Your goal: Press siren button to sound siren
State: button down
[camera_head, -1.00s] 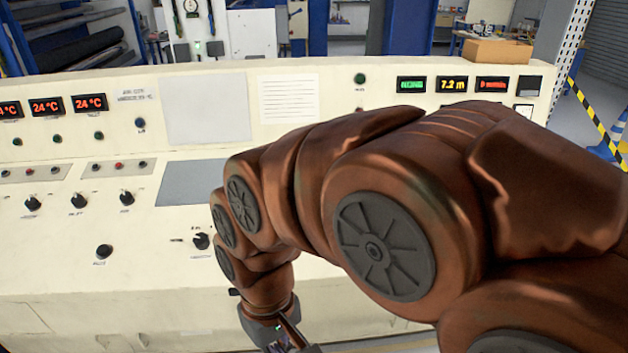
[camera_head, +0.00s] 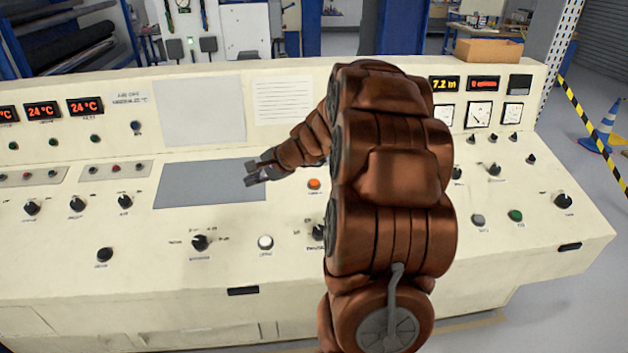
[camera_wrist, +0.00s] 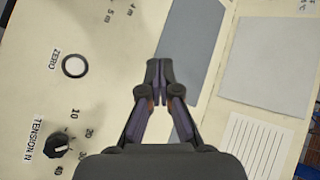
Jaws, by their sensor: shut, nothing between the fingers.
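The cream control console fills the head view. An orange button (camera_head: 314,184) sits on its sloped panel, just left of my arm. A white button (camera_head: 265,242) sits lower; the wrist view shows a white button (camera_wrist: 75,66) labelled ZERO. A grey button (camera_head: 478,220) and a green button (camera_head: 515,215) are on the right part. I cannot read a siren label on any of them. My gripper (camera_head: 252,176) is shut and empty over the right part of the grey plate, left of and apart from the orange button. Its closed fingertips (camera_wrist: 159,68) show in the wrist view. My arm hides the middle of the console.
The grey plate (camera_head: 190,185) is flat on the panel. Black knobs stand around, including a knob (camera_wrist: 58,146) labelled TENSION N. Displays and gauges line the upright back panel. A cardboard box (camera_head: 488,50) and a traffic cone (camera_head: 603,128) are behind and to the right.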

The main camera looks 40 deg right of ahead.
jog(key=w+d+m+t+h, duration=0.1)
jog(key=d+m+h, duration=0.15)
jog(key=d, duration=0.75)
jog(key=m+t+h+p, duration=0.1)
jog(key=m+h, duration=0.1)
jog(key=m, duration=0.3)
send_over(316, 185)
jog(key=s+a, duration=0.1)
jog(key=s, duration=0.1)
notch_tip(316, 185, down, 2)
jog(key=f, duration=0.1)
jog(key=shift+w+a+r, duration=0.15)
jog(key=shift+w+r, duration=0.05)
jog(key=shift+r, duration=0.05)
jog(key=shift+f, duration=0.15)
jog(key=shift+w+d+f+b, duration=0.25)
jog(key=shift+f+b, duration=0.7)
jog(key=shift+f, duration=0.4)
jog(key=shift+w+d+f+b, duration=0.15)
jog(key=shift+w+f+b, duration=0.15)
jog(key=shift+f+b, duration=0.85)
jog(key=shift+w+d+f+b, duration=0.25)
jog(key=shift+f+b, duration=0.45)
jog(key=shift+f, duration=0.9)
jog(key=shift+f, duration=0.1)
jog(key=shift+f+b, duration=0.3)
